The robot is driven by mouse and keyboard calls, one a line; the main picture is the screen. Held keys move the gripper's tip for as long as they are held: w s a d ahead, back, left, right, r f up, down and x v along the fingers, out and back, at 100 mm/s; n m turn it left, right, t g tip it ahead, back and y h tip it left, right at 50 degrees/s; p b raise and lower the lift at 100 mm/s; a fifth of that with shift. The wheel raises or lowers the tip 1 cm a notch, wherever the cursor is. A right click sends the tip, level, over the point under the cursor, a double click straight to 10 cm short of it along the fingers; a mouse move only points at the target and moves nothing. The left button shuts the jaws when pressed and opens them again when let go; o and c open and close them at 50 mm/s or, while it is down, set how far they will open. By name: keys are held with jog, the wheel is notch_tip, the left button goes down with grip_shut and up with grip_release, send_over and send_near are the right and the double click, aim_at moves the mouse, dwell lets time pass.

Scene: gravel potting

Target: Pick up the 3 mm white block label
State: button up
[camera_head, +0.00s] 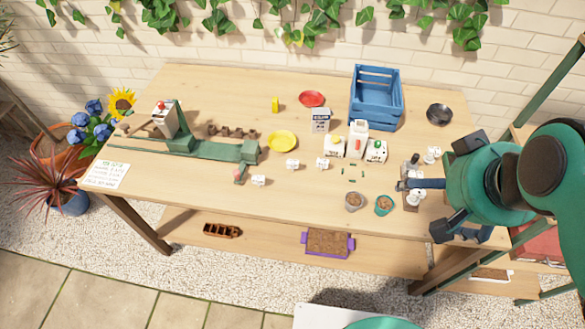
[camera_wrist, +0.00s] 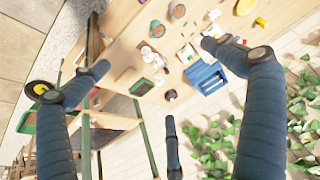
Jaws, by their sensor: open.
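Several small white blocks lie on the table, some in the middle (camera_head: 292,164) (camera_head: 322,163), one at the front (camera_head: 258,181), and some on the right (camera_head: 433,155) near my gripper. Their markings are too small to read, so I cannot tell which is the 3 mm label. My gripper (camera_head: 430,185) is open and empty above the table's right end. Its dark blue fingers are spread in the wrist view (camera_wrist: 155,58), where small white things (camera_wrist: 148,51) show between them. My arm and fingers hide part of the right end.
The wooden table (camera_head: 190,95) holds a blue crate (camera_head: 376,100), a black bowl (camera_head: 439,114), a red plate (camera_head: 312,98), a yellow plate (camera_head: 283,140), white containers (camera_head: 358,138) and two small pots (camera_head: 354,201) (camera_head: 384,205). A green apparatus (camera_head: 236,151) stands left.

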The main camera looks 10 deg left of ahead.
dwell(0.4)
jog(key=c, duration=1.5)
